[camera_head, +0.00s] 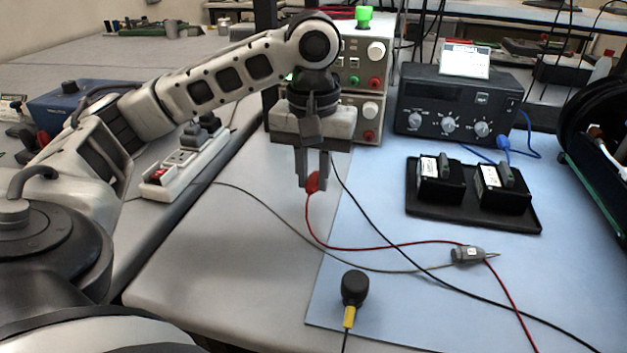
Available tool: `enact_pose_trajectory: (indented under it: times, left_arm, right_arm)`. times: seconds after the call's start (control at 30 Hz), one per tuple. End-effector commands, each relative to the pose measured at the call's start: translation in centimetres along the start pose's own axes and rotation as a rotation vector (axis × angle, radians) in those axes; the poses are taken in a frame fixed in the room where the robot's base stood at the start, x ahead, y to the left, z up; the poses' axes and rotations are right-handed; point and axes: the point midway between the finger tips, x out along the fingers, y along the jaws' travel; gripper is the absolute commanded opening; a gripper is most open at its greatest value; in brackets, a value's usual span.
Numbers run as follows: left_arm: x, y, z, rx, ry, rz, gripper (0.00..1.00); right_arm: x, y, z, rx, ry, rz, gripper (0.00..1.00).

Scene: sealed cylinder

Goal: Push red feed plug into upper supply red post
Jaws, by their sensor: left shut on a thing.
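My left gripper (313,184) points down over the bench, shut on the red feed plug (312,182). The plug shows between the fingertips, and its red lead hangs below and runs right across the blue mat. Two stacked supplies stand behind the gripper. The upper supply (352,50) has a red post (374,83) at its lower right front, with a green post (354,80) left of it. The gripper and plug appear lower in the view than this post, to its left and apart from it. My wrist hides the supplies' left part. My right gripper is not in view.
The lower supply (371,108) has its own red post (368,135). A dark meter box (455,108) stands right of the supplies. A black tray (412,205) holds two black blocks. A grey probe (468,255), a black knob-like piece (354,288) and cables lie on the mat (420,310).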

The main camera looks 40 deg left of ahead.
Motion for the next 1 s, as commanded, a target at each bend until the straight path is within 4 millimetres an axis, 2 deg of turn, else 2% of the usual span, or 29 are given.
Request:
enact_pose_trajectory:
  times: [0.03,0.27,0.4,0.6,0.8,1.0]
  left_arm:
    - [-1.2,0.1,0.8,0.005,0.004,0.001,0.00]
    - [-6.1,0.2,4.8,0.005,0.006,-0.002,0.00]
    - [-7.1,0.4,8.0,0.007,0.005,-0.002,0.00]
    - [-8.4,0.6,11.2,0.004,0.004,-0.001,0.00]
    - [-9.0,0.8,12.9,0.003,0.002,-0.001,0.00]
    - [-9.1,0.8,13.4,0.001,0.001,-0.001,0.00]
  right_arm:
    - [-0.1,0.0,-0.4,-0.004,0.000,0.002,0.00]
    - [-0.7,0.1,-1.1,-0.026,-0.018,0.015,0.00]
    - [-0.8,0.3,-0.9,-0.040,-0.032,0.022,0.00]
    - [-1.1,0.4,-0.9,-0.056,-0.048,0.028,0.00]
    - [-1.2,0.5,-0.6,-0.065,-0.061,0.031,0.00]
    - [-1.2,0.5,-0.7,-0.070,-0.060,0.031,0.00]
